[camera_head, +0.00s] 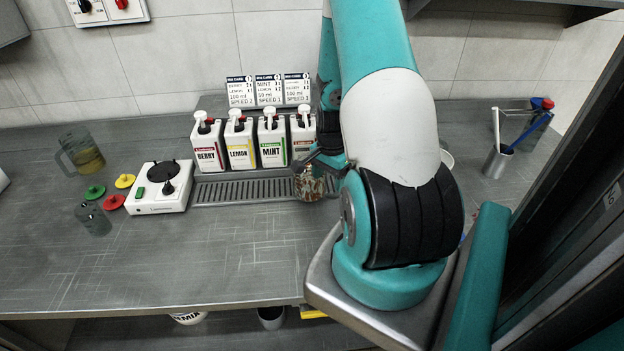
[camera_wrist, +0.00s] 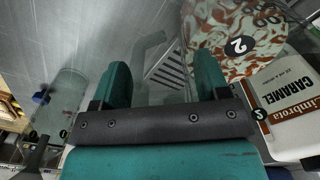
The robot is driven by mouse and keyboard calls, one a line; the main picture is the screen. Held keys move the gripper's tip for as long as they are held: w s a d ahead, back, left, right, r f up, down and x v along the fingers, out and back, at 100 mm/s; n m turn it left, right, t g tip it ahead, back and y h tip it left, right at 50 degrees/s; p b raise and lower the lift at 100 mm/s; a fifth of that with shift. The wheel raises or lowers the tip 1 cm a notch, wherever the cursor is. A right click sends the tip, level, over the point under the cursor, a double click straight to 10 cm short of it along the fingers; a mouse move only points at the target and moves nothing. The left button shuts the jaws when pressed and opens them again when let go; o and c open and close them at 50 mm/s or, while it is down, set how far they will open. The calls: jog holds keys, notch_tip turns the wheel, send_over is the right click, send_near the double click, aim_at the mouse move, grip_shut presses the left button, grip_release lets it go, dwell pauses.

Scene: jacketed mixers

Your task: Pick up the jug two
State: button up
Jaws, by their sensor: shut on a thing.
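In the head view the jug (camera_head: 308,187) stands at the right part of the drip grille, partly hidden by my arm. My gripper (camera_wrist: 162,68) has its two teal fingers around a grey, see-through bar beside the jug, which looks like its handle. In the head view my gripper (camera_head: 322,160) is at the jug, mostly hidden behind my own arm. Whether the jug is lifted off the grille I cannot tell.
Berry (camera_head: 208,145), lemon (camera_head: 240,148), mint (camera_head: 272,145) and caramel (camera_wrist: 290,100) pump bottles stand behind the drip grille (camera_head: 240,192). A white mixer base (camera_head: 160,190), coloured lids and a clear jug (camera_head: 85,157) are left. A utensil cup (camera_head: 497,162) stands right.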

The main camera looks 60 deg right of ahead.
jog(key=shift+r, duration=0.15)
jog(key=shift+r+p, duration=0.45)
jog(key=shift+p, duration=0.05)
notch_tip(320, 180, up, 3)
jog(key=shift+f+p, duration=0.1)
jog(key=shift+p, duration=1.05)
jog(key=s+a+p, duration=1.1)
jog(key=a, duration=0.3)
jog(key=shift+s+f, duration=0.15)
jog(key=shift+f, duration=0.05)
jog(key=shift+a, duration=0.15)
